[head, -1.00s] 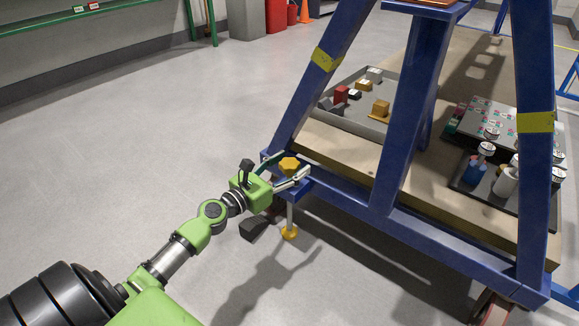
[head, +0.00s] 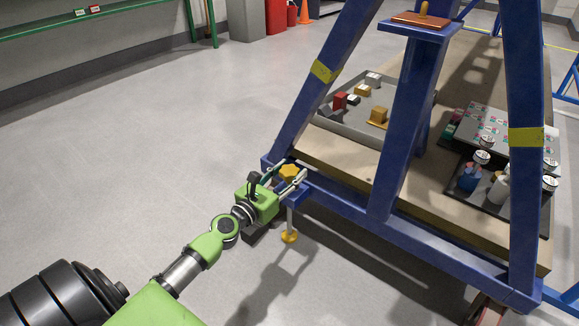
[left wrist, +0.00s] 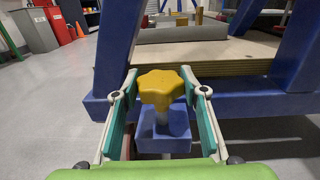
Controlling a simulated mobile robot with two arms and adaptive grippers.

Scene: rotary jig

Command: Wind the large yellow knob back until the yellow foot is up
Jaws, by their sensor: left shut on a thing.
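The large yellow knob (head: 289,172) is lobed and sits on top of a screw at the lower left corner of the blue frame (head: 388,130). It also shows in the left wrist view (left wrist: 161,88), above a blue block (left wrist: 165,135). My left gripper (head: 287,177) is shut on the knob, with one finger on each side of it; the fingers also show in the left wrist view (left wrist: 162,92). The yellow foot (head: 289,237) hangs at the lower end of the screw rod, at or close to the floor; I cannot tell whether it touches. My right gripper is not in view.
A wooden deck (head: 340,168) inside the frame carries a grey tray (head: 350,128) with blocks and a board (head: 505,205) with cups. The floor at left is clear.

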